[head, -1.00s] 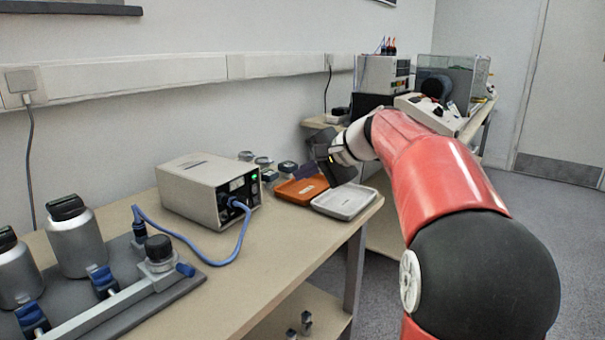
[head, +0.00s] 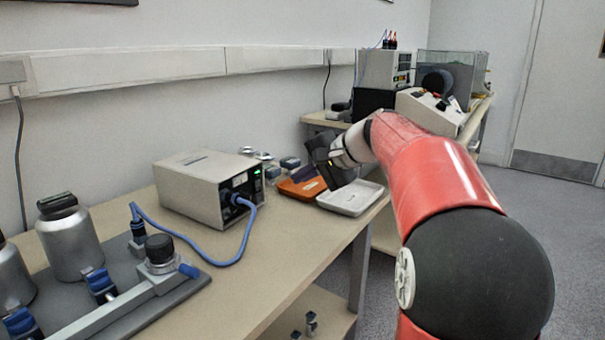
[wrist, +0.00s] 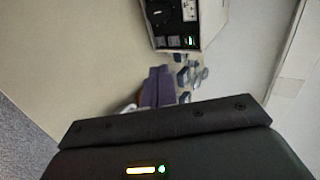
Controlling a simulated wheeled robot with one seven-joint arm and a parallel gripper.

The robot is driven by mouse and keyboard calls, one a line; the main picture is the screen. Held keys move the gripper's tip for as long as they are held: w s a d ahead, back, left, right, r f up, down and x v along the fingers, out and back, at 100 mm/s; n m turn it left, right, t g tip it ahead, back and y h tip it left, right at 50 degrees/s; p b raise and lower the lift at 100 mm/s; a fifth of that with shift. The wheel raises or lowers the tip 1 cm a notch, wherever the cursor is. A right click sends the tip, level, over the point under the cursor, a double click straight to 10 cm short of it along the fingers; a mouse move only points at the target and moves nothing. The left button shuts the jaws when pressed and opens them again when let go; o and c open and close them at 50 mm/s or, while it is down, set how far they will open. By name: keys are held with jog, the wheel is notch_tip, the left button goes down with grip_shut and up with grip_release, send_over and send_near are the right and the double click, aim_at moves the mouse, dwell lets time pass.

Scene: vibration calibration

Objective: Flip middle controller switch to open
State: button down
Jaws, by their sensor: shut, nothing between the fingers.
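The controller (head: 208,188) is a cream box on the bench, with a dark front panel (head: 242,187) facing right and a blue cable plugged into it. A green light shows on the panel. In the wrist view the controller's panel (wrist: 172,22) is at the top, upside down or turned, with small switches or sockets and green lights; the middle switch's position is too small to tell. My gripper (head: 328,172) hangs above the trays, right of the controller and apart from it. In the wrist view its purplish fingers (wrist: 158,88) are together and empty.
An orange tray (head: 302,188) and a white tray (head: 350,198) lie under my gripper, near the bench edge. Small blue-and-grey parts (head: 288,163) stand behind them. A metal fixture (head: 130,290) and flask (head: 70,242) are at left. The bench before the controller is mostly clear.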

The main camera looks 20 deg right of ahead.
send_near(256, 192)
jog(key=x, duration=0.4)
jog(key=shift+f+p, duration=0.1)
jog(key=shift+p, duration=0.2)
jog(key=shift+w+a, duration=0.25)
jog(key=shift+w, duration=0.15)
jog(key=shift+f, duration=0.1)
jog(key=shift+w+a+f, duration=0.1)
jog(key=shift+w+a, duration=0.05)
jog(key=shift+w, duration=0.05)
jog(key=shift+f, duration=0.15)
jog(key=shift+a+f, duration=0.1)
jog(key=shift+f, duration=0.2)
jog(key=shift+a, duration=0.1)
